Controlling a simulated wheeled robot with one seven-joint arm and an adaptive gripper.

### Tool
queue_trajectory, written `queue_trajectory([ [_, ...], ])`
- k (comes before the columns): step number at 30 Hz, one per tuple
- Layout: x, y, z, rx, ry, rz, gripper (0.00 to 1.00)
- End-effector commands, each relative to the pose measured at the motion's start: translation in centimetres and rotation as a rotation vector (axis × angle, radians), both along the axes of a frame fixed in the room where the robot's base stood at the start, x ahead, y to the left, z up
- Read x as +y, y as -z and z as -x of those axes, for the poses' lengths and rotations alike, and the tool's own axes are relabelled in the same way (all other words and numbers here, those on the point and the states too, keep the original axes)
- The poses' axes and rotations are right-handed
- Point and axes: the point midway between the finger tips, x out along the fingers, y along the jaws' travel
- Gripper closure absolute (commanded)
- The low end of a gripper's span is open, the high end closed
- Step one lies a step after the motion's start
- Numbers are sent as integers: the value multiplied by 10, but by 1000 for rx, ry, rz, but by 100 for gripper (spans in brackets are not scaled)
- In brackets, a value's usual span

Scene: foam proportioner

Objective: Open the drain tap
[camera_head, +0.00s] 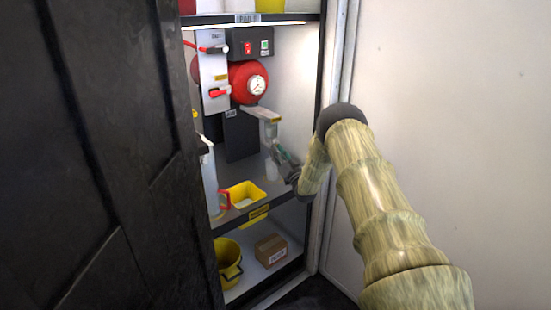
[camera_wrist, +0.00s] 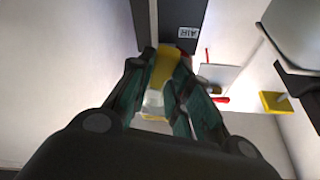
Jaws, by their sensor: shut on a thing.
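My gripper (camera_head: 282,156) reaches into the cabinet from the right. It is just below a pale bracket (camera_head: 259,114) with a yellow label on its end. The small pale drain tap (camera_head: 270,131) hangs under that bracket, its lower part close to my fingers. In the wrist view my gripper (camera_wrist: 163,75) is shut on a part of the tap that the fingers largely hide. A yellow piece (camera_wrist: 164,66) and a whitish piece (camera_wrist: 153,99) show between the fingers. I cannot tell how far the tap is turned.
A red round unit with a gauge (camera_head: 257,84) and a panel with red levers (camera_head: 215,75) are above left. A yellow tray (camera_head: 245,190) is on the shelf below. A yellow bucket (camera_head: 229,262) and a carton (camera_head: 271,249) stand lower. A dark door (camera_head: 100,150) borders the left.

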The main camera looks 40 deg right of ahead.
Motion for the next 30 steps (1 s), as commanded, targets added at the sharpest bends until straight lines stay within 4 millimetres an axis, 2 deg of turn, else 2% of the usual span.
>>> queue_trajectory([
  [1,-1,6,1,1,0,34,100],
  [12,-9,5,0,-12,1,210,100],
  [30,-11,4,0,-16,1,245,100],
])
